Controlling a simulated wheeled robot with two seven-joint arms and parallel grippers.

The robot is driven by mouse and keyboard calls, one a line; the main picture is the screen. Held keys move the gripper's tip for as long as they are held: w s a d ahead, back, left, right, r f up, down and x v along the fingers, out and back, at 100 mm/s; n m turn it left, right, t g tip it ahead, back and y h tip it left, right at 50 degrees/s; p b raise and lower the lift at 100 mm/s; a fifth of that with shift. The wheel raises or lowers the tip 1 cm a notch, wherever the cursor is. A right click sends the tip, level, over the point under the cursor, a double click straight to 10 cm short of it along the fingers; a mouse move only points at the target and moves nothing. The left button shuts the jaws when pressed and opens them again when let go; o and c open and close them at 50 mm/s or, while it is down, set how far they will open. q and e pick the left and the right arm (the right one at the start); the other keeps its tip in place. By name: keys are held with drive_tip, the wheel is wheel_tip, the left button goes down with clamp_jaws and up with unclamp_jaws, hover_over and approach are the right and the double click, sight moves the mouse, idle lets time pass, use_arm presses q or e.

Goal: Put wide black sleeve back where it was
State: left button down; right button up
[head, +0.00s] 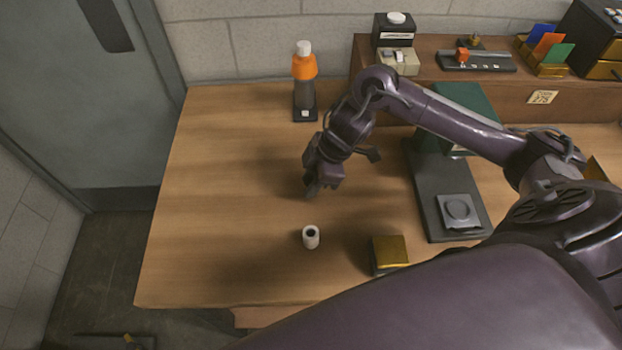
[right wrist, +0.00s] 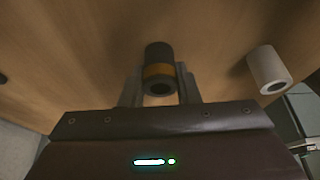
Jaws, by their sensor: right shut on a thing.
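A black sleeve with a gold-brown band (right wrist: 158,53) is between the fingers of my right gripper (head: 312,188) in the right wrist view. The right gripper is shut on it. In the head view the gripper points down over the middle of the wooden table, and the sleeve is a small dark shape that is hard to tell from the fingers. I cannot tell whether the sleeve touches the table. A white sleeve (head: 311,238) stands upright on the table in front of the gripper, and shows at the right in the right wrist view (right wrist: 268,72). My left gripper is not in view.
A gold-topped block (head: 389,252) stands right of the white sleeve. A dark stand with a grey square plate (head: 459,211) lies farther right. An orange bottle with a white cap (head: 304,72) stands at the back. The table's left side (head: 200,200) is clear.

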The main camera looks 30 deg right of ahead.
drive_tip(key=o, duration=1.1)
drive_tip(key=shift+f, duration=0.1)
drive_tip(key=shift+c, duration=0.2)
drive_tip(key=p+v, duration=0.1)
drive_tip(key=v, duration=1.1)
drive_tip(key=shift+s, duration=0.1)
